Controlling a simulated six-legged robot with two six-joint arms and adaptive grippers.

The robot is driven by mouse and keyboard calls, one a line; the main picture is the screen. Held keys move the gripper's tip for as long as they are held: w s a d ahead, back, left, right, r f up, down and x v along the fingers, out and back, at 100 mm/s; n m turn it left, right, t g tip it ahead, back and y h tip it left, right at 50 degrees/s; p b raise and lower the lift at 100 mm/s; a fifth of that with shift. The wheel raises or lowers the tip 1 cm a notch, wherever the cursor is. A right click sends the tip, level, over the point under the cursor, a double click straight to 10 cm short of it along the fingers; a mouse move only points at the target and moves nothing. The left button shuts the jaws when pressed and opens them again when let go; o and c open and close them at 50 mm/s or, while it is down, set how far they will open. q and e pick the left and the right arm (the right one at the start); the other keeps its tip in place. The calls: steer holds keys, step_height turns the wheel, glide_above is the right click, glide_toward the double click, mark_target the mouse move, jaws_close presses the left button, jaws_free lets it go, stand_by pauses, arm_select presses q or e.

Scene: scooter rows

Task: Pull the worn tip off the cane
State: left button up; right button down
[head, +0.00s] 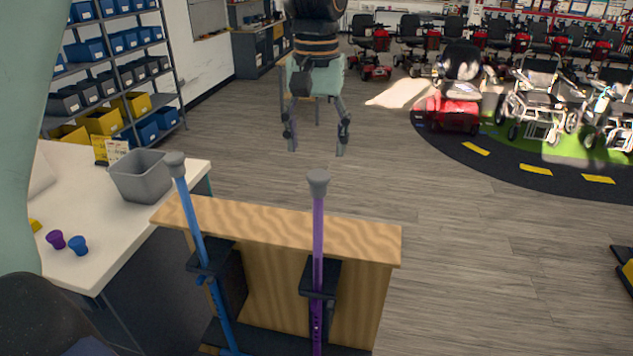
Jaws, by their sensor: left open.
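A blue cane (192,215) and a purple cane (318,235) stand in a wooden rack (270,222), held by black brackets. The blue one leans slightly and the purple one is nearly upright. Each has a grey tip on its upper end: one on the blue cane (174,163), one on the purple cane (318,182). I cannot tell from here which tip is worn. My left gripper (316,150) is open and empty, fingers pointing down, and appears above and beyond the purple cane's tip, apart from it. My right gripper is not in view.
A white table (120,225) at left holds a grey bin (142,175), a loose purple tip (55,239) and a blue tip (78,245). Shelves with blue and yellow bins (105,121) stand behind it. Scooters and wheelchairs (540,100) line the back right. The floor right of the rack is clear.

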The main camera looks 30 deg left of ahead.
mark_target(318, 175)
arm_select(q)
step_height(318, 175, down, 7)
steer(key=shift+w+r, duration=0.15)
steer(key=shift+r, duration=0.05)
steer(key=shift+f+b, duration=0.35)
steer(key=shift+f, duration=0.25)
steer(key=shift+w+d+f, duration=0.1)
steer(key=shift+w+f, duration=0.2)
steer(key=shift+f, duration=0.05)
steer(key=shift+s, duration=0.1)
steer(key=shift+s+r, duration=0.15)
steer(key=shift+s, duration=0.1)
steer(key=shift+w+d+p, duration=0.1)
steer(key=shift+w+p, duration=0.2)
steer(key=shift+w, duration=0.05)
steer(key=shift+s, duration=0.3)
steer(key=shift+w, duration=0.25)
